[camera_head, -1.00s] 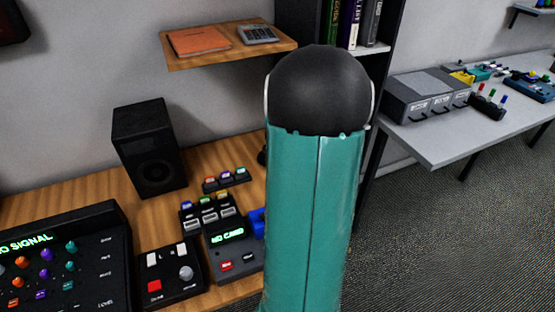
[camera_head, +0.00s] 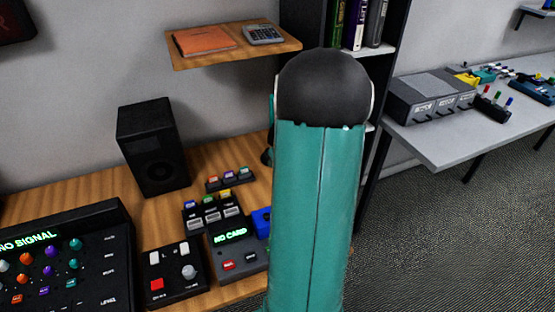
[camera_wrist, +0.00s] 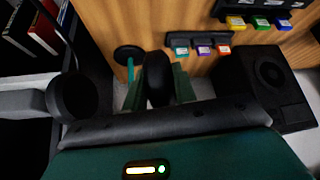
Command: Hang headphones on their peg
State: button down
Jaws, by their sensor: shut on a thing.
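My gripper (camera_wrist: 160,92) has its green fingers shut on a dark rounded part of the headphones (camera_wrist: 157,74) in the wrist view. A second black round pad (camera_wrist: 76,95) with a thin curved band shows at the left of that view, beside the bookcase; it looks like part of the same headphones. A black disc with a thin teal piece shows close by, over the wood edge; I cannot tell what it is. In the head view my arm hides the gripper and most of the headphones; only a dark bit (camera_head: 267,156) shows at its left. I cannot make out the peg.
The desk holds a black speaker (camera_head: 153,146), a mixer (camera_head: 75,255), a card device (camera_head: 238,245) and small coloured cartridges. A wall shelf (camera_head: 233,52) carries an orange notebook and a calculator. A black bookcase stands behind my arm. A grey table (camera_head: 440,140) is at the right.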

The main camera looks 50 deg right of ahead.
jog(key=c, duration=1.1)
grip_release()
jog(key=shift+o, duration=0.2)
jog(key=v, duration=1.3)
jog(key=shift+s+r, duration=0.15)
jog(key=shift+r, duration=0.15)
jog(key=shift+a, duration=0.15)
